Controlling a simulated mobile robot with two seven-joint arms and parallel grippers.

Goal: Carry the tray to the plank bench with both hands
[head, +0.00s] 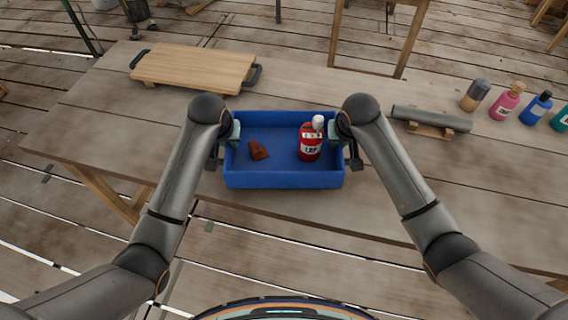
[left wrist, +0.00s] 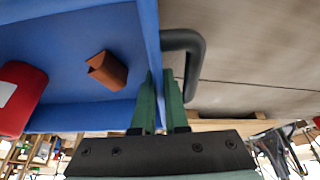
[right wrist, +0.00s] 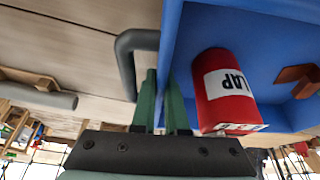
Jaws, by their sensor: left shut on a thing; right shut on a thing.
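The blue tray (head: 283,180) is in the middle of the head view, over the plank bench (head: 400,205). I cannot tell whether it touches the planks. It looks about level. In it are a red container (head: 309,149) with a white cap, upright at the right, and a small brown piece (head: 258,150) at the left. My left gripper (head: 233,131) is shut at the tray's left end, and my right gripper (head: 333,131) is shut at its right end. A dark handle (left wrist: 190,50) shows beside the left fingers, another (right wrist: 130,55) beside the right; the exact contact is partly hidden.
A wooden board (head: 194,66) with dark handles lies at the back left of the bench. A grey cylinder (head: 431,118) rests on a wooden cradle to the right. Several bottles, one pink (head: 507,101), stand at the far right. Bench planks left of the tray are clear.

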